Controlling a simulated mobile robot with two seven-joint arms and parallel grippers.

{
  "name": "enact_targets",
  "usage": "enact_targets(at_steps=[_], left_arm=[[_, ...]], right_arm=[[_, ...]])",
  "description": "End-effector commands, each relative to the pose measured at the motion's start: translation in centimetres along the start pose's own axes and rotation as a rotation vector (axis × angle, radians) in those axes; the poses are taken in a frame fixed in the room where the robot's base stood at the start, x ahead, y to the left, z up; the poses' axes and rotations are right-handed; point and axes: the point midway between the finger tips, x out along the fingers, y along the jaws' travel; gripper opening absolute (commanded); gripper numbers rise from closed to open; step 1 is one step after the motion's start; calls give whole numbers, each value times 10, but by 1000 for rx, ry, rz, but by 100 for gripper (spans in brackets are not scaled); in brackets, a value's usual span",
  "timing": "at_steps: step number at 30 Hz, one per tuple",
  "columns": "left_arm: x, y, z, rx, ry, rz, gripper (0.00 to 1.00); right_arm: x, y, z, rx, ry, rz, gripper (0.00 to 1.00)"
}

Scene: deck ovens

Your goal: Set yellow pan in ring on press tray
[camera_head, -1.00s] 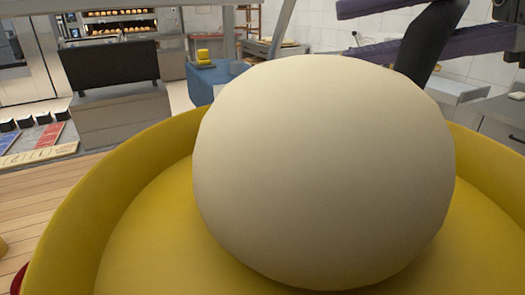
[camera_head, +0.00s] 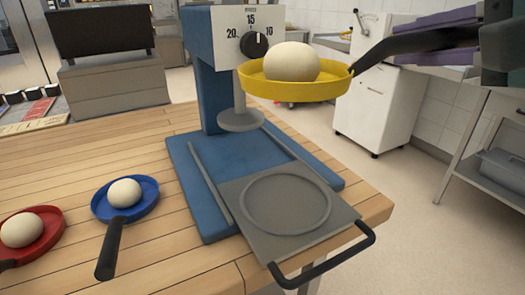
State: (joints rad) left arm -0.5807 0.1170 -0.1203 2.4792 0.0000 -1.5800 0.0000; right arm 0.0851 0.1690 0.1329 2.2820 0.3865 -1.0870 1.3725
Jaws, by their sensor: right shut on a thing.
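The yellow pan (camera_head: 290,91) holds a pale dough ball (camera_head: 292,62) and is in the air at upper centre right. My right gripper (camera_head: 405,42) is shut on its black handle, with purple fingers on either side. The press tray (camera_head: 247,222) is a grey plate pulled out at the front of the blue press (camera_head: 200,110), with a black bar handle (camera_head: 325,262). A raised round ring (camera_head: 286,229) on the tray is empty. The pan is above and behind the ring, apart from it. My left gripper is out of view.
A blue pan (camera_head: 149,203) and a red pan (camera_head: 52,226), each with a dough ball, rest on the wooden table (camera_head: 110,150) at left. The press column and dial (camera_head: 254,44) stand behind-left of the yellow pan. A white cabinet (camera_head: 375,105) stands behind.

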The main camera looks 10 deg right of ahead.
Motion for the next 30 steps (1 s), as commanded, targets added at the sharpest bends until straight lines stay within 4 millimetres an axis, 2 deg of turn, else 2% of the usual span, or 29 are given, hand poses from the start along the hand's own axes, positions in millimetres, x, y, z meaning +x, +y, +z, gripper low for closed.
enact_targets(at_steps=[1, 8, 11, 21, 24, 30], left_arm=[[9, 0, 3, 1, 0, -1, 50], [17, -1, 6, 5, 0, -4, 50], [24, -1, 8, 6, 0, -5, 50], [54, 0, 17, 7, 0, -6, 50], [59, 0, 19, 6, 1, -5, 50], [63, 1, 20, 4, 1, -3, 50]], right_arm=[[6, 2, 0, 16, 32, -9, 0], [14, 2, -4, 46, 127, -6, 0], [19, 19, -4, 47, 136, -1, 0], [45, 114, 4, 43, 135, 1, 0], [50, 134, 6, 44, 135, -1, 0], [55, 150, 7, 45, 136, -6, 0]])
